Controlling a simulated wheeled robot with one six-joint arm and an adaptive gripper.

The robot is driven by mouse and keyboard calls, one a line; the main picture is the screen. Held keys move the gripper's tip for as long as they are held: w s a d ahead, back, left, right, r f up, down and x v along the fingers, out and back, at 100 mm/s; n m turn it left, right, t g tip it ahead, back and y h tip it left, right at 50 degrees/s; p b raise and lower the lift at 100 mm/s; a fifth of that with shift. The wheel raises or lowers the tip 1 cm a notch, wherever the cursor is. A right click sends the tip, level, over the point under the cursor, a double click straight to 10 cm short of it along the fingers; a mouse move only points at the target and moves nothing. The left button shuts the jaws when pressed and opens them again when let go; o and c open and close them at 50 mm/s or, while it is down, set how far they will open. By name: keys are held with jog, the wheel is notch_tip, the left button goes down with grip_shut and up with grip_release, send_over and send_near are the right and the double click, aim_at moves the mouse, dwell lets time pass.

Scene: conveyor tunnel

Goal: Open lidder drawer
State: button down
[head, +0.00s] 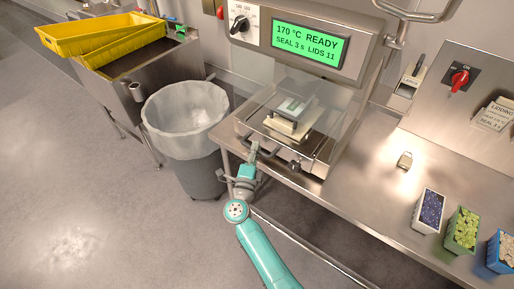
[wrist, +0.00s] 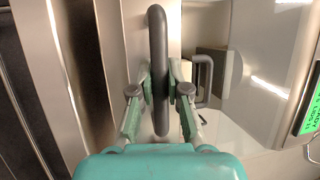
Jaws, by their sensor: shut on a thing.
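The lidder, with a lit green display (head: 306,44), stands at the back of the steel counter. Its drawer (head: 311,163) is at the front, low in the machine, under a clear guard. My gripper (head: 251,158) is at the drawer's front edge. In the wrist view my gripper (wrist: 160,88) has its two green fingers closed on either side of a dark bar handle (wrist: 158,40). A second, smaller handle (wrist: 204,80) shows behind it, apart from the fingers. How far the drawer stands out is hard to tell.
A lined grey bin (head: 187,120) stands on the floor left of the counter. Yellow crates (head: 100,37) sit on a steel stand at the back left. Trays with blue (head: 430,210), green (head: 463,230) and other contents are at the right. The floor at front left is clear.

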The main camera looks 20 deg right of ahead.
jog(key=s+a, duration=1.1)
jog(key=a, duration=0.5)
jog(key=shift+s, duration=0.35)
jog(key=c, duration=1.1)
grip_release()
jog(key=shift+c, duration=0.2)
jog(key=v, duration=1.2)
